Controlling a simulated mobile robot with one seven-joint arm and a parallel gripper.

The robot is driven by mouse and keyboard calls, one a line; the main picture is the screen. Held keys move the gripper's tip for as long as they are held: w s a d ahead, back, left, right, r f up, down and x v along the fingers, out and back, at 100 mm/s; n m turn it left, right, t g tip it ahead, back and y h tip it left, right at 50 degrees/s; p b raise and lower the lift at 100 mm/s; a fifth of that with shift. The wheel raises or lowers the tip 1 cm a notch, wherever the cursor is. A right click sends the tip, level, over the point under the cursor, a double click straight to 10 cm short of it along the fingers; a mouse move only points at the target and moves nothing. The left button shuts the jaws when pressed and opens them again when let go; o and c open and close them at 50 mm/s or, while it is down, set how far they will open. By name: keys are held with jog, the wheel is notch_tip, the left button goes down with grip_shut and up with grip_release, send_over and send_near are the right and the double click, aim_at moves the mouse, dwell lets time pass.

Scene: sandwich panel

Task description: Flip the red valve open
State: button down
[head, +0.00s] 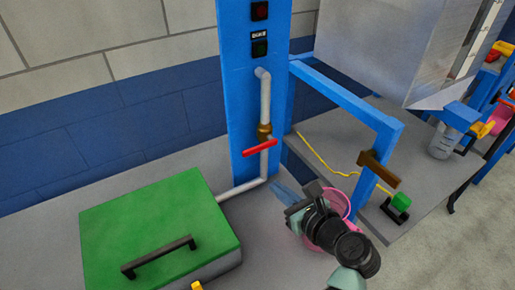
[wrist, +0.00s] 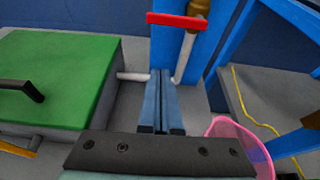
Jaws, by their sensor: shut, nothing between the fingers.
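The red valve handle (head: 260,148) is a flat red bar on a brass fitting (head: 264,130) in a grey vertical pipe, in front of a blue post. The bar lies across the pipe, slightly tilted in the head view. In the wrist view the red bar (wrist: 177,20) shows at the top, with the brass fitting (wrist: 200,8) at its right end. My gripper (head: 277,187) has blue fingers and is below and to the right of the valve in the head view, apart from it. In the wrist view its fingers (wrist: 163,78) are shut and empty, pointing toward the post below the bar.
A green-lidded box (head: 150,225) with a black handle stands at the left. A pink mesh basket (head: 340,203) is close beside my gripper at the right. A blue frame (head: 350,95) with a brown bar and a grey table stand to the right.

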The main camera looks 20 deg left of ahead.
aim_at(259, 145)
dwell(0.4)
jog(key=w+a+p, duration=0.1)
jog(key=w+a, duration=0.4)
jog(key=a, duration=0.2)
jog(key=shift+w+a+r, duration=0.25)
jog(key=shift+w+r, duration=0.1)
jog(key=shift+w, duration=0.05)
jog(key=shift+r, duration=0.15)
jog(key=shift+r+m+p, duration=0.1)
jog(key=shift+m+p, duration=0.3)
jog(key=shift+p, duration=0.25)
